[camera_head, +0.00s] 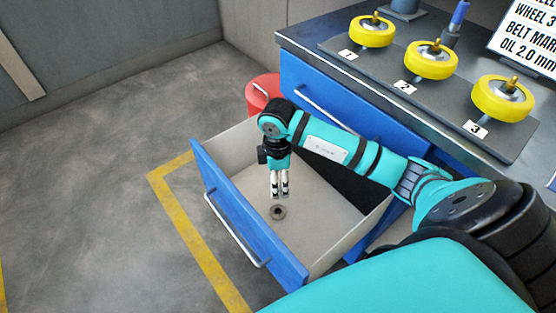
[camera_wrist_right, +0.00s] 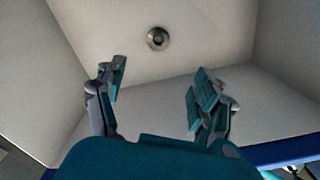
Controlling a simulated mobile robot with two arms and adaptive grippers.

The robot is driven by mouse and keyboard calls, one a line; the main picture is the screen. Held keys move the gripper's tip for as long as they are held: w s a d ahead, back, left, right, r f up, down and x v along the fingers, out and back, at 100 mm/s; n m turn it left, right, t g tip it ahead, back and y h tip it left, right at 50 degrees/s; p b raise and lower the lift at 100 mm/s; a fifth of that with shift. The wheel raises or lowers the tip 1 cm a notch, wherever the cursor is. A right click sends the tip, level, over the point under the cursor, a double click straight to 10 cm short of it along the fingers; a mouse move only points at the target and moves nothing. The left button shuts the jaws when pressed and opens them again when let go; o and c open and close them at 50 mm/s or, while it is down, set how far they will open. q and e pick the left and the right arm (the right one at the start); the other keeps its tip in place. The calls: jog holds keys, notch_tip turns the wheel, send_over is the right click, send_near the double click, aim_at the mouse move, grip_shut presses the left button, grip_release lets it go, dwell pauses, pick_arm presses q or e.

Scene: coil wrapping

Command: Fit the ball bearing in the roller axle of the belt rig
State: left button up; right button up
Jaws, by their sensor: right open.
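The ball bearing (camera_head: 278,212) is a small dark metal ring lying on the floor of the open blue drawer (camera_head: 236,217). In the right wrist view the bearing (camera_wrist_right: 158,39) lies flat beyond the fingertips, roughly centred between them. My right gripper (camera_head: 279,195) points down inside the drawer, just above the bearing and apart from it. In the right wrist view its two fingers (camera_wrist_right: 160,85) are spread with nothing between them. My left gripper is not in view. I cannot make out the belt rig or its roller axle.
Yellow wheels on a grey board (camera_head: 390,68), labelled 1 to 3, stand on the bench above. A red bin (camera_head: 262,92) is behind the drawer. The floor at left is clear.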

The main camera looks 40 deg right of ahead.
jog(key=f, duration=0.1)
jog(key=b, duration=0.2)
send_over(276, 209)
jog(key=s, duration=0.1)
notch_tip(276, 209, down, 11)
jog(key=shift+s+a+r, duration=0.1)
jog(key=shift+s+a, duration=0.05)
jog(key=f, duration=0.1)
jog(key=f+b, duration=0.1)
jog(key=f, duration=0.3)
jog(key=shift+w+f, duration=0.25)
jog(key=shift+w, duration=0.05)
jog(key=shift+f+b, duration=0.2)
jog(key=shift+b, duration=0.1)
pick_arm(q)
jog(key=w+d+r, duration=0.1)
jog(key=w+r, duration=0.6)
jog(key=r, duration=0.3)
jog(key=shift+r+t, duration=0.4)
pick_arm(e)
jog(key=shift+c, duration=0.4)
jog(key=c, duration=1.2)
jog(key=shift+r, duration=0.1)
